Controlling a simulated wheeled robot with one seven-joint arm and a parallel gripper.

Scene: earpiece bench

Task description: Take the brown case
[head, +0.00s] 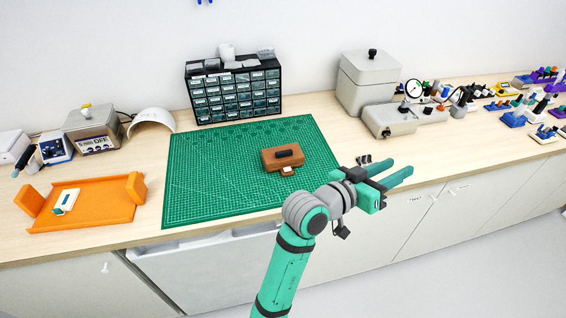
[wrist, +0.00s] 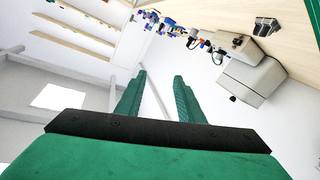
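The brown case (head: 272,161) sits on the green cutting mat (head: 215,190), right of the mat's middle, in the head view. It has a black handle or bar on top and a small white tag at its front. My gripper (head: 397,174) is to the right of the case and apart from it, near the bench's front edge. Its two fingers point right and stand apart with nothing visible between them. The wrist view also shows the spread, empty fingers (wrist: 158,95). The case does not show in the wrist view.
An orange tray (head: 95,218) is at the left. A black drawer cabinet (head: 234,92) stands behind the mat. Grey boxes (head: 368,82) stand at the back right, with several small colourful parts beyond. A small dark object (head: 364,160) lies near my wrist. Much of the mat is clear.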

